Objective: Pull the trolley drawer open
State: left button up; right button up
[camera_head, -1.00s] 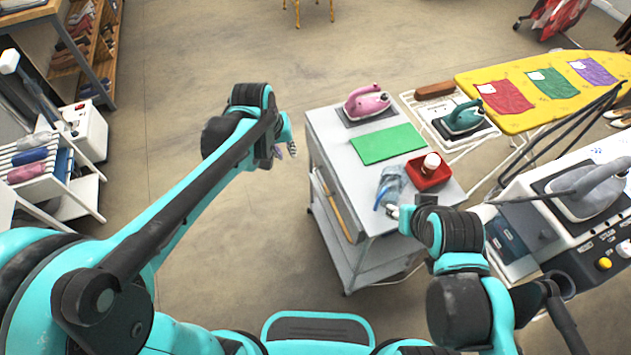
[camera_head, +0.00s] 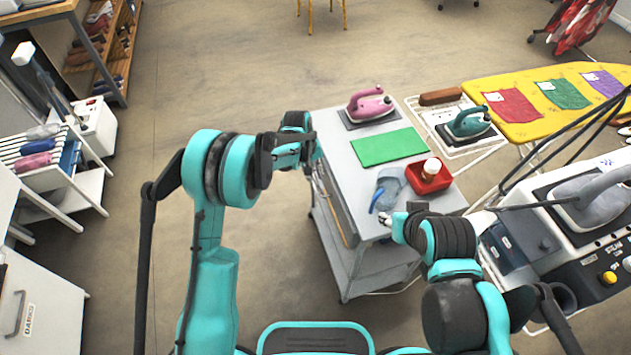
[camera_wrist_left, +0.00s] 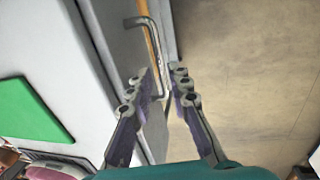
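The grey trolley (camera_head: 395,225) stands right of centre in the head view. Its drawer front is on the left side, with a metal bar handle (camera_wrist_left: 157,55) in the left wrist view. The drawer looks shut. My left gripper (camera_wrist_left: 160,82) is open, its two fingers on either side of the handle's near end. I cannot tell whether they touch it. In the head view my left wrist is beside the trolley's left side and mostly hides the fingers.
An ironing board (camera_head: 550,100) and a steam station (camera_head: 590,255) stand right. Floor left of the trolley is clear.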

aim_at(317, 182)
pick_arm(q)
jog(key=shift+d+f+b, duration=0.15)
jog(key=shift+f+b, duration=0.05)
jog(key=shift+f, duration=0.55)
jog(key=shift+d+f+b, duration=0.15)
jog(key=shift+f+b, duration=0.05)
jog(key=shift+f, duration=0.55)
grip_shut()
jog(key=shift+w+a, duration=0.1)
